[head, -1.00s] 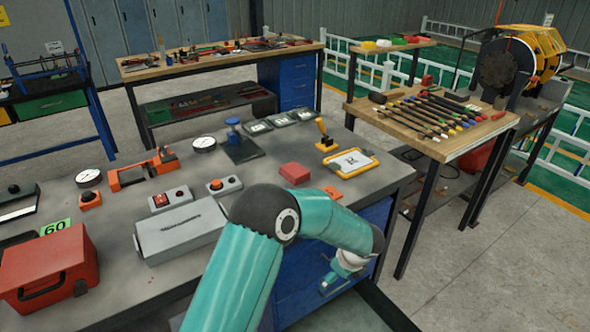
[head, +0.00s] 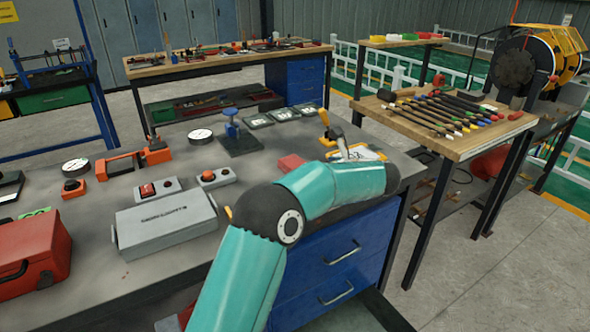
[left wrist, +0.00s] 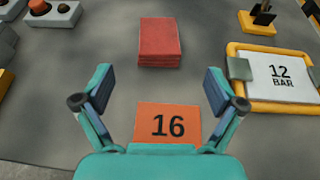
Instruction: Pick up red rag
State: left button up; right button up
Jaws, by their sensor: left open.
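The red rag (left wrist: 160,42) is a flat, folded stack on the grey workbench, ahead of my left gripper in the left wrist view. In the head view the rag (head: 290,163) is partly hidden behind my teal arm. My left gripper (left wrist: 160,85) is open and empty, its two fingers spread wide on the near side of the rag, not touching it. An orange card marked 16 (left wrist: 167,123) shows between the finger bases. My right gripper is not in view.
A yellow-framed 12 BAR board (left wrist: 281,77) lies right of the rag. Button boxes (left wrist: 54,13) stand to its left. In the head view a grey case (head: 166,224) and a red toolbox (head: 34,255) occupy the bench's near left. Bare bench surrounds the rag.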

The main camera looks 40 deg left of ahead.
aim_at(295, 163)
pick_arm(q)
jog(key=x, duration=0.5)
jog(key=shift+a+f, duration=0.15)
jog(key=shift+a, duration=0.05)
jog(key=shift+p+x, duration=0.45)
jog(key=shift+x, duration=2.8)
jog(key=shift+s, duration=0.1)
jog(key=c, duration=1.2)
